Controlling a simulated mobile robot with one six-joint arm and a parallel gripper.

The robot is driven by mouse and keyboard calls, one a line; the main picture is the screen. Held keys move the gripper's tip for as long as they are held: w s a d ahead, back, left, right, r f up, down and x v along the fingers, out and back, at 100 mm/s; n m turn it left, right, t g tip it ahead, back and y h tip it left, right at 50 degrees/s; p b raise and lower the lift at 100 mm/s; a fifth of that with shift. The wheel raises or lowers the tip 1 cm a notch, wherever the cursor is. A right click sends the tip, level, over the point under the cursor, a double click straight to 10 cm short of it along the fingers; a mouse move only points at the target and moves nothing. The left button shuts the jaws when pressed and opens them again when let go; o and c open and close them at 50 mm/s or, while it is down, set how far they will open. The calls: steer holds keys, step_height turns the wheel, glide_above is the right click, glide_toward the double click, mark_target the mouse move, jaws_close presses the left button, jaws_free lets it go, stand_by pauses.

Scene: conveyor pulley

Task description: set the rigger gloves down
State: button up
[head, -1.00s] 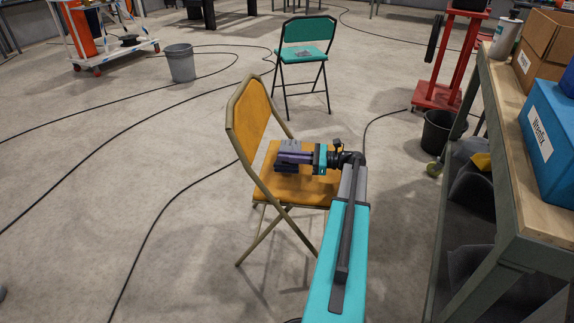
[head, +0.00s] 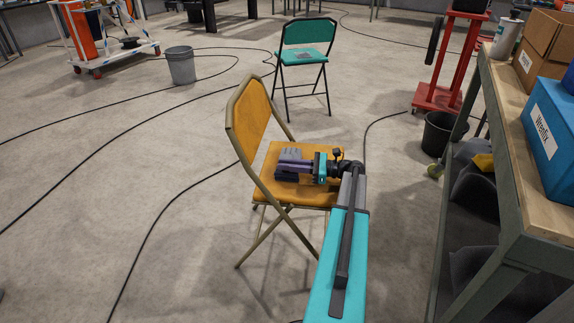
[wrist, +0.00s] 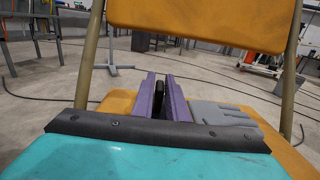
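The grey rigger gloves (head: 291,153) are at my gripper, over the seat of the ochre folding chair (head: 248,116). In the wrist view the gloves (wrist: 225,113) show to the right of the purple fingers, with glove fingers pointing right. My gripper (head: 284,166) lies low and level over the seat. The gripped part is hidden. The gloves are very close to the seat; I cannot tell whether they touch it.
The chair's backrest (wrist: 200,20) rises just beyond the fingers. A workbench (head: 510,110) with a blue box (head: 550,130) is at the right. A grey bucket (head: 180,66) stands left; open floor lies around.

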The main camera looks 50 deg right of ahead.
steer(key=shift+o, duration=1.3)
steer(key=shift+r, duration=0.1)
steer(key=shift+s+d+r, duration=0.1)
steer(key=shift+s, duration=0.05)
steer(key=p+v, duration=0.3)
steer(key=v, duration=0.8)
steer(key=shift+s+d, duration=0.15)
steer(key=shift+s, duration=0.1)
steer(key=shift+r, duration=0.1)
